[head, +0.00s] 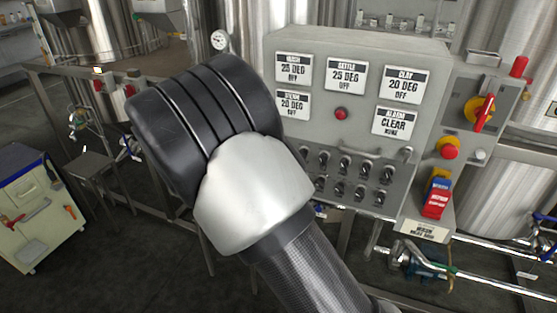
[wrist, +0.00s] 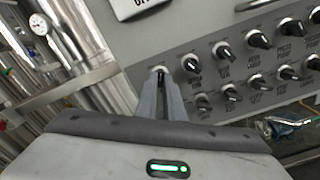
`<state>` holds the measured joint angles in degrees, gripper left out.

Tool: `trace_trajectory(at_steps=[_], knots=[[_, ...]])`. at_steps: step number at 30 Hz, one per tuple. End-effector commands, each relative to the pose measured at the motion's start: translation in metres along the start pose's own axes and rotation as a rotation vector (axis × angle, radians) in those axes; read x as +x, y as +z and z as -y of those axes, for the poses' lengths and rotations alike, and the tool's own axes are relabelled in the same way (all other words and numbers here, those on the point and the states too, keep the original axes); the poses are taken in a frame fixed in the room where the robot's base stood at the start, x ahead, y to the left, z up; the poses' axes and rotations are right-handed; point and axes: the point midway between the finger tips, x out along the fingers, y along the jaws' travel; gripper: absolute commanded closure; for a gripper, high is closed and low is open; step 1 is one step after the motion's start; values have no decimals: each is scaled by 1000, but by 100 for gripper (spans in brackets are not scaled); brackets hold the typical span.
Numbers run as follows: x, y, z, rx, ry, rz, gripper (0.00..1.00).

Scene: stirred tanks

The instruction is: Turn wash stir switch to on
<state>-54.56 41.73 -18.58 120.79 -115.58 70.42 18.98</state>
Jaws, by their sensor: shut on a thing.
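The grey control panel (head: 385,130) carries two rows of small black-and-white switch knobs (head: 345,163). In the wrist view, my gripper (wrist: 160,74) has its two fingers close together at the leftmost knob of the upper row, shut on that knob. The fingers cover most of the knob, so its pointer angle is hidden. The labels by the knobs are too small to read, so I cannot tell which is the wash stir switch. The knob to its right (wrist: 192,63) is free. In the head view my arm hides the fingers and the panel's left part.
Display plates (head: 346,76) above the knobs read OFF, apart from the alarm plate (head: 395,122), which reads CLEAR. A red-handled yellow switch (head: 482,112) and red button (head: 448,152) are to the right. Pipes and a pressure gauge (wrist: 38,24) stand left of the panel.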

Motion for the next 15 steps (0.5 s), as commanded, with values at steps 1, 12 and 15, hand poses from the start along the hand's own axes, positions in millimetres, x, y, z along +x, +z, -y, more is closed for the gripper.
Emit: trace_trajectory(at_steps=[1,12,15], knots=[[0,0,0,7,1,2,100],[0,1,0,14,1,2,100],[0,1,0,14,0,2,84]])
